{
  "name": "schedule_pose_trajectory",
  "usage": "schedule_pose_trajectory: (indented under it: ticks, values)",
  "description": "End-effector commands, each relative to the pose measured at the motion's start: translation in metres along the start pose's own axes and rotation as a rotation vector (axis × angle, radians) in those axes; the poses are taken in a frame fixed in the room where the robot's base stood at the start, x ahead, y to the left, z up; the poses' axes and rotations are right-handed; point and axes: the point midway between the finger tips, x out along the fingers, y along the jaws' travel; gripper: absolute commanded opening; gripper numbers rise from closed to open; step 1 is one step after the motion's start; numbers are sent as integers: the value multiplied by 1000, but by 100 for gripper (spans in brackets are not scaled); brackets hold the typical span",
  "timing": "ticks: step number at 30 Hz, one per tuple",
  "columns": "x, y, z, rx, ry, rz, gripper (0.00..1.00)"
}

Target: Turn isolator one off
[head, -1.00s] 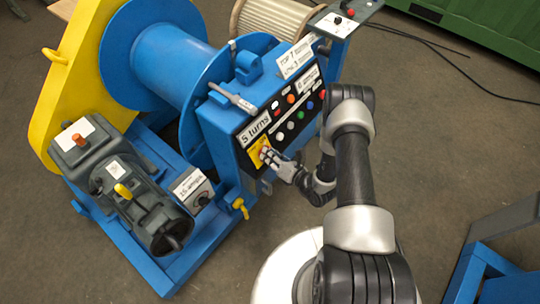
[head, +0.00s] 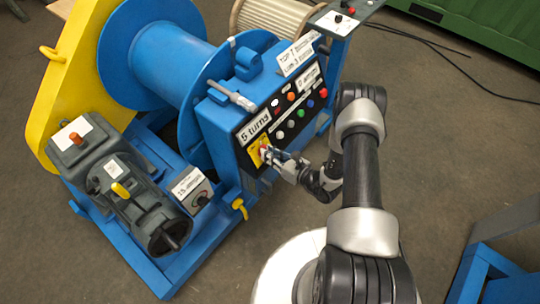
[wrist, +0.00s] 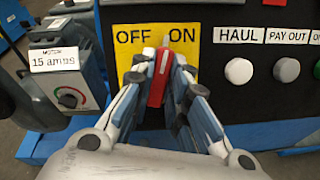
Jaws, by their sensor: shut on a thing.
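The isolator is a red handle (wrist: 157,80) on a yellow plate (wrist: 128,68) marked OFF at left and ON at right. In the wrist view the handle stands nearly upright, its top leaning slightly right towards ON. My gripper (wrist: 163,64) is shut on the red handle, one finger on each side. The fingers hide the handle's base and the lower plate. In the head view my gripper (head: 270,157) reaches the yellow plate (head: 255,156) at the lower left of the black panel.
Right of the plate are a white HAUL button (wrist: 238,71) and a grey PAY OUT button (wrist: 287,69). A motor box with a dial (wrist: 68,98) stands at left. The blue drum (head: 170,65) is behind. Open floor lies in front of the panel.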

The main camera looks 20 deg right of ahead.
Motion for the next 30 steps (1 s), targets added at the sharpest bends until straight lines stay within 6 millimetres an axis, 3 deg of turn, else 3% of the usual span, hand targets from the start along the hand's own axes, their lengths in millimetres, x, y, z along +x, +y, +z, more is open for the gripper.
schedule_pose_trajectory:
  ticks: [30]
  values:
    - [0, -1, 0, -881, 2, 199, 0]
